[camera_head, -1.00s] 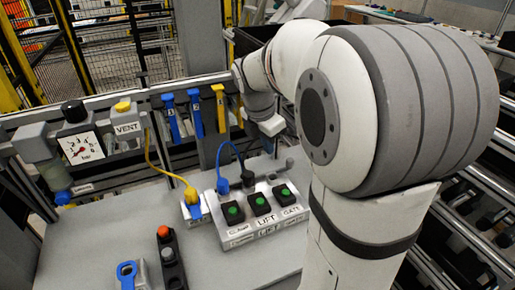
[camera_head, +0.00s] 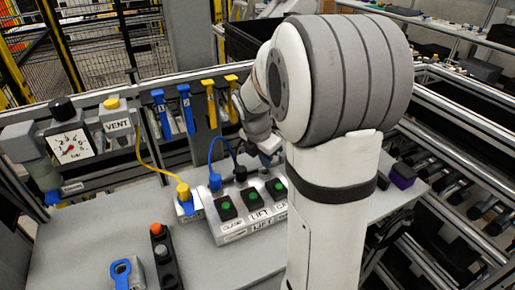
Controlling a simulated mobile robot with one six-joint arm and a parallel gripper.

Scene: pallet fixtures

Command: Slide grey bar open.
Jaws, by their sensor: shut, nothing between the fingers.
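My gripper (camera_head: 268,158) hangs low behind the control box, near its back edge and just right of the black plug. It is shut and empty, and its fingertips are small and partly hidden. I cannot clearly pick out the grey bar; it may be behind my arm, which covers the middle right of the view. I cannot tell whether the gripper touches anything.
The control box (camera_head: 235,232) with green buttons stands left of my arm, with a blue cable (camera_head: 212,155) and yellow cable (camera_head: 150,160). Blue and yellow handles (camera_head: 210,103) line the back rail. A purple block (camera_head: 402,176) sits right.

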